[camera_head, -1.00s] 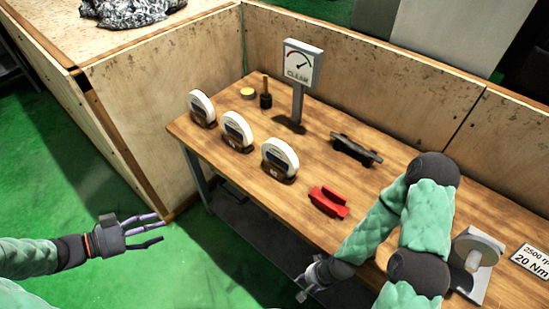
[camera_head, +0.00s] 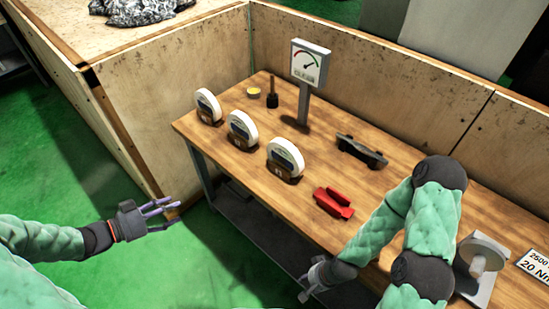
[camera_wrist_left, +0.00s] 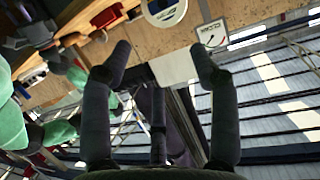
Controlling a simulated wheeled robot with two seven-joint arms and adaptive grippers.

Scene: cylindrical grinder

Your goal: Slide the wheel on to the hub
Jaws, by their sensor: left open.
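Three white grinding wheels stand upright in dark holders along the left part of the wooden bench: one at the far left (camera_head: 208,104), one in the middle (camera_head: 241,128) and one nearer (camera_head: 285,157). The grey hub (camera_head: 480,260) stands on a plate at the right end of the bench. My left gripper (camera_head: 170,210) is open and empty, off the bench's left side over the green floor; its spread fingers also show in the left wrist view (camera_wrist_left: 160,65). My right gripper (camera_head: 308,287) hangs at the bench's front edge, apart from the wheels; its finger state is unclear.
A gauge on a post (camera_head: 309,65) stands at the back. A red part (camera_head: 333,202) and a black tool (camera_head: 361,151) lie mid-bench. A yellow disc (camera_head: 254,91) and a dark handled tool (camera_head: 272,95) sit far left. A sign (camera_head: 536,264) is at right. Wooden panels (camera_head: 350,60) wall the back.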

